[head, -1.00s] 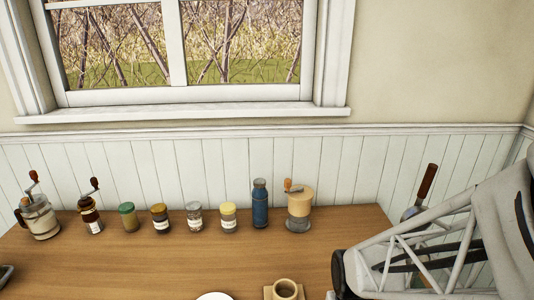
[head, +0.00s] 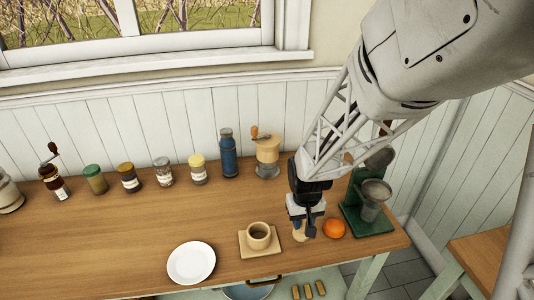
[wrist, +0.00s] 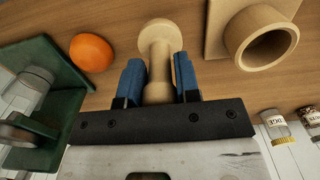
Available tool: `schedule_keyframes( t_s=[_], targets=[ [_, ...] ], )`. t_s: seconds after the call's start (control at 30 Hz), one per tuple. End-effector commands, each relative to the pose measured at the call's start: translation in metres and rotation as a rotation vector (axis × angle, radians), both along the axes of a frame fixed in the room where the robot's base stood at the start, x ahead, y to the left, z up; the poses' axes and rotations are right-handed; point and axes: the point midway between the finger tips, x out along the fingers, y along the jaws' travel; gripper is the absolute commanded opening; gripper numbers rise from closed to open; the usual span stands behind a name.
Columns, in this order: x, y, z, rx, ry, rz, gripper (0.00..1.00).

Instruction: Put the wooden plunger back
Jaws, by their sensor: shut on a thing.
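The wooden plunger (head: 299,237) is pale and round-ended. In the wrist view, the plunger (wrist: 159,38) has a narrower shaft between the blue finger pads. My gripper (head: 303,222) is shut on it, pointing down over the right part of the table; the fingers also show in the wrist view (wrist: 158,85). I cannot tell whether the plunger touches the tabletop. A wooden cup-like holder (head: 258,231) on a square wooden base (head: 245,252) stands just left of the gripper in the head view. In the wrist view, the holder (wrist: 258,38) is empty, its opening visible.
An orange (head: 334,228) and a green-based machine (head: 371,222) stand close right of the gripper. A white plate (head: 191,262) lies left of the holder. Jars, a blue bottle (head: 229,155) and grinders line the wall. The wooden table (head: 130,245) is clear at front left.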

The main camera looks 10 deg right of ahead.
Motion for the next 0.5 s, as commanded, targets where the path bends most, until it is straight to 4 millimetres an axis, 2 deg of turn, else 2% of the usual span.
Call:
schedule_keyframes(
  t_s=[0.2,0.5],
  targets=[
    [0.014,-0.001,-0.001,0.0,0.0,0.0,0.0],
    [0.016,-0.001,-0.001,0.0,0.0,0.0,0.0]
  ],
)
